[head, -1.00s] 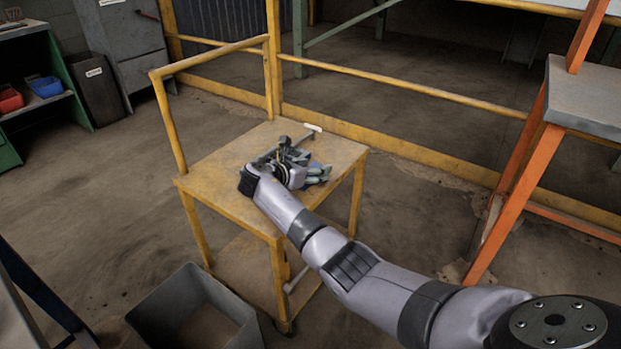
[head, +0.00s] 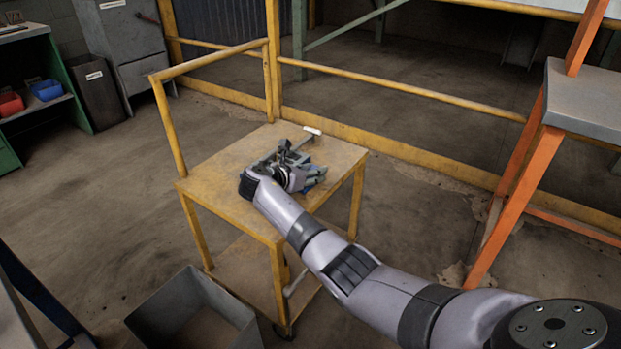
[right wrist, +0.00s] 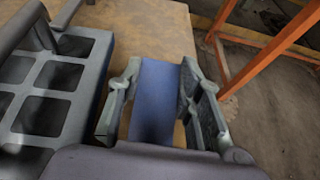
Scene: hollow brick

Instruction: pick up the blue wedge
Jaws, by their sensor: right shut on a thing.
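The blue wedge (right wrist: 158,95) shows in the right wrist view, between the two fingers of my right gripper (right wrist: 160,112). The fingers lie along its left and right sides, and the gripper is shut on it. Its near end is hidden by the gripper body. I cannot tell whether the wedge touches the cart top. My left gripper is not in view.
A grey block with square hollows (right wrist: 45,95) stands close left of the gripper. A grey tool with a white end (head: 312,131) lies at the cart's back. A grey bin (head: 190,310) is on the floor in front, an orange-legged table (head: 590,100) at right.

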